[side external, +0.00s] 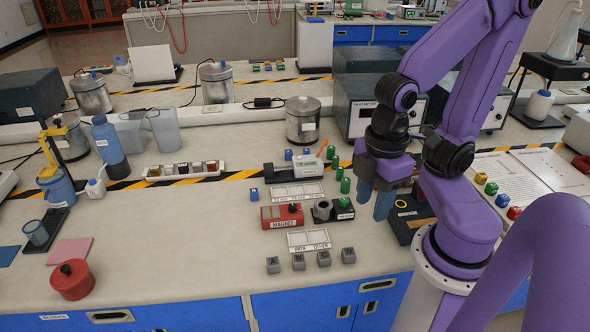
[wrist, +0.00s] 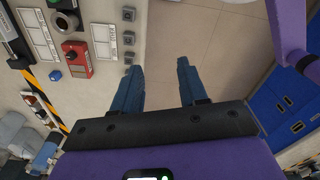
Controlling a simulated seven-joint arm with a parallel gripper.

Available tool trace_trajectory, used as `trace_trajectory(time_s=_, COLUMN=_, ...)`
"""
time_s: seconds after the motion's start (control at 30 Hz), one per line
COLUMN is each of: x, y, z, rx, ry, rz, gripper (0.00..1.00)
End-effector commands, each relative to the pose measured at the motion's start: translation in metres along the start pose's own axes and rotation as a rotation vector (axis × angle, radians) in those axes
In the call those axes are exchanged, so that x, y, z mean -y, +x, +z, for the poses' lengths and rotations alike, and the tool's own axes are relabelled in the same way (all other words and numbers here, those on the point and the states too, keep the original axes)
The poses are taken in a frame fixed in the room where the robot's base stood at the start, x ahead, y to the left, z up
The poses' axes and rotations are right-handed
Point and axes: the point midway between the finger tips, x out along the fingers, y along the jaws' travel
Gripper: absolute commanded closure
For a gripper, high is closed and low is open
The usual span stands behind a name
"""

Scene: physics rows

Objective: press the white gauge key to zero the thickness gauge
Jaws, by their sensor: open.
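A small grey-and-white instrument (side external: 307,173) on a dark base stands mid-bench in the side external view. It may be the thickness gauge, but its label is unreadable and I cannot make out a white key on it. My gripper (side external: 372,207) is open and empty, pointing down, to the right of this instrument and near the front of the bench. In the wrist view my gripper (wrist: 160,78) has its two blue fingers apart, with the bench edge and tiled floor beyond them.
A red magnet box (side external: 283,216) and several grey blocks (side external: 324,259) lie left of my gripper. Green cylinders (side external: 345,186) stand close beside it. A dark plate with a yellow ring (side external: 401,204) is just right of the fingers.

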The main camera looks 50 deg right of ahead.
Motion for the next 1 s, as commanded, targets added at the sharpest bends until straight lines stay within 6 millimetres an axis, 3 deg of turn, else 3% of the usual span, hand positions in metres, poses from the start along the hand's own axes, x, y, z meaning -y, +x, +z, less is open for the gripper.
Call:
trace_trajectory(time_s=0.4, x=0.0000, y=0.0000, z=0.0000, rx=0.000, ry=0.000, rz=0.000, gripper=0.57)
trace_trajectory(time_s=0.43, x=0.0000, y=0.0000, z=0.0000, rx=0.000, ry=0.000, rz=0.000, gripper=0.61)
trace_trajectory(time_s=0.5, x=0.0000, y=0.0000, z=0.0000, rx=0.000, ry=0.000, rz=0.000, gripper=0.83)
trace_trajectory(time_s=0.57, x=0.0000, y=0.0000, z=0.0000, rx=0.000, ry=0.000, rz=0.000, gripper=1.00)
trace_trajectory(time_s=1.0, x=0.0000, y=0.0000, z=0.0000, rx=0.000, ry=0.000, rz=0.000, gripper=1.00)
